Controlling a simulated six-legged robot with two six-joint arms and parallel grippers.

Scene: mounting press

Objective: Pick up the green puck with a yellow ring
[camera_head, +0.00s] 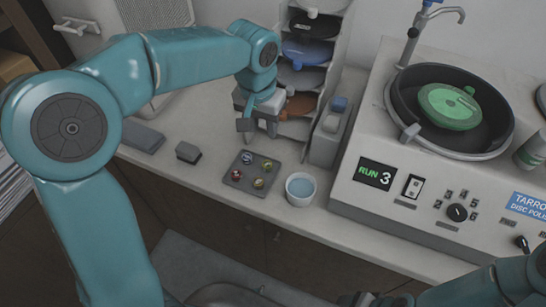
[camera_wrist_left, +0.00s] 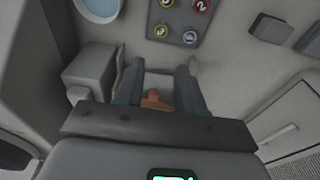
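A small dark tray (camera_head: 228,180) on the counter holds several small coloured pucks. The puck that looks green and yellow (camera_head: 267,166) is at its back right; it also shows in the left wrist view (camera_wrist_left: 161,31). Its fine colours are hard to tell at this size. My left gripper (camera_head: 258,125) is behind the tray, in front of the disc rack. In the left wrist view its two fingers (camera_wrist_left: 160,72) stand apart with nothing held. My right arm enters at the bottom right; its gripper (camera_head: 375,299) is cut off by the frame edge.
A cup of blue liquid (camera_head: 301,188) stands right of the tray. The disc rack (camera_head: 333,60) and a grey dispenser (camera_head: 330,135) are behind. The polishing machine (camera_head: 400,205) fills the right. Dark blocks (camera_head: 188,152) lie to the tray's left.

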